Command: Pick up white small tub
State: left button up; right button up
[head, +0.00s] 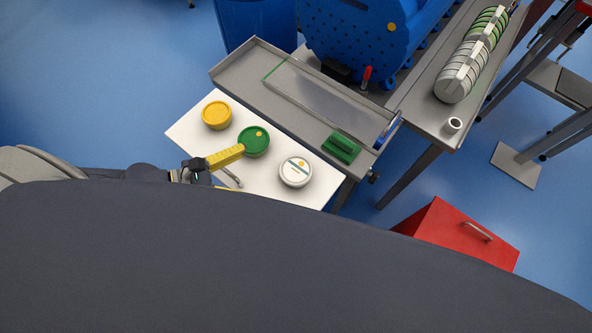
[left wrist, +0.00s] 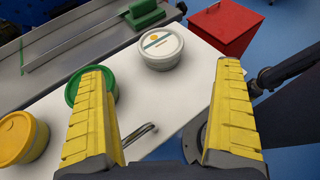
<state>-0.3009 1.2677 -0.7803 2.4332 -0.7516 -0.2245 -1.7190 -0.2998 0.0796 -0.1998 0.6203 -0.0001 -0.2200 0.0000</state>
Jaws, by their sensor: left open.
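The white small tub (head: 296,173) stands upright on the white table, its round lid marked with an orange dot and a teal stripe. It also shows in the left wrist view (left wrist: 161,50), beyond and between my fingertips. My left gripper (head: 238,170) has yellow ridged fingers spread wide. It is open and empty, to the left of the white tub and apart from it. In the head view one finger overlaps the edge of the green tub (head: 254,141); I cannot tell if they touch. My right gripper is in neither view.
A yellow tub (head: 216,115) stands left of the green one on the white table (head: 187,131). A thin metal bar (left wrist: 140,134) lies near my fingers. Behind is a grey tray (head: 240,58) with a green block (head: 342,148). A red cabinet (head: 455,236) stands at right.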

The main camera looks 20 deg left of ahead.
aim_at(294, 170)
pick_arm(q)
jog(key=shift+x, duration=6.8)
jog(key=shift+f, duration=0.1)
jog(key=shift+c, duration=0.2)
jog(key=c, duration=1.4)
jog(key=shift+c, duration=0.2)
